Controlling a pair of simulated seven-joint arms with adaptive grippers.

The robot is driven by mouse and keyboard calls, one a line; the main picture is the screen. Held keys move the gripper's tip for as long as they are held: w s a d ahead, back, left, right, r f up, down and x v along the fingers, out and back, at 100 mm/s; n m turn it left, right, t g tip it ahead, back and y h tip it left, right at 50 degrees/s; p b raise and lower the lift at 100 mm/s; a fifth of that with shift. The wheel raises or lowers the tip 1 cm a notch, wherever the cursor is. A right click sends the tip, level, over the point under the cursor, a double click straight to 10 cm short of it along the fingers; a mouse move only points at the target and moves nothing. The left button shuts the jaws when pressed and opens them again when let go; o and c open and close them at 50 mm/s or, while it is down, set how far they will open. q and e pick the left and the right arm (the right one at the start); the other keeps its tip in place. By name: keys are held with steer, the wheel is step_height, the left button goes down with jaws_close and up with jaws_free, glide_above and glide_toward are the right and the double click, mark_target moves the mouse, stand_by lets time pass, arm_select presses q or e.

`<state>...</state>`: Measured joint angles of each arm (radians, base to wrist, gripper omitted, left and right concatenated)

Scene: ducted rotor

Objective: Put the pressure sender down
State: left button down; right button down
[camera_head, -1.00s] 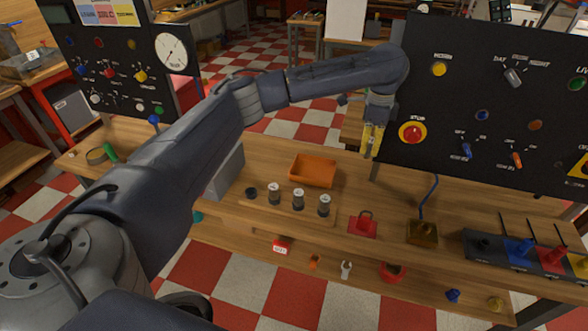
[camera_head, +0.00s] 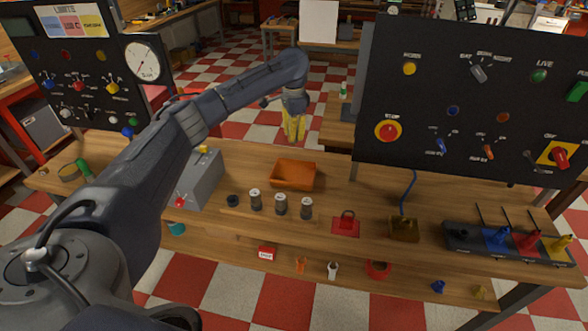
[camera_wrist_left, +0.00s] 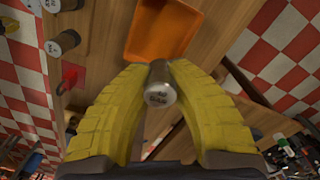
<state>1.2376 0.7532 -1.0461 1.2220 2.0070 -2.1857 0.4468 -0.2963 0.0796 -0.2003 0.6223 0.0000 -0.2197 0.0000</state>
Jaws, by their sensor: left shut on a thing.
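My left gripper (camera_head: 293,126) has yellow fingers and hangs above and behind the orange tray (camera_head: 295,175) in the head view. In the left wrist view the gripper (camera_wrist_left: 163,85) is shut on the pressure sender (camera_wrist_left: 162,94), a short grey metal cylinder with small dark lettering on its end. The fingers press it from both sides, and it is clear of the bench. The orange tray also shows in the wrist view (camera_wrist_left: 155,40), just beyond the sender, and looks empty. The sender is not discernible in the head view. My right gripper is out of view.
Similar grey cylinders (camera_head: 280,205) stand in a row on a wooden strip in front of the tray. A red padlock (camera_head: 346,224) lies to their right. A grey box (camera_head: 198,180) stands left of the tray. A black control panel (camera_head: 450,120) rises at the right.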

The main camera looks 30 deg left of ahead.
arm_select(q)
step_height(320, 180, down, 15)
steer(key=shift+r, duration=0.15)
stand_by(0.5)
steer(key=c, duration=1.3)
jaws_free()
step_height(320, 180, up, 12)
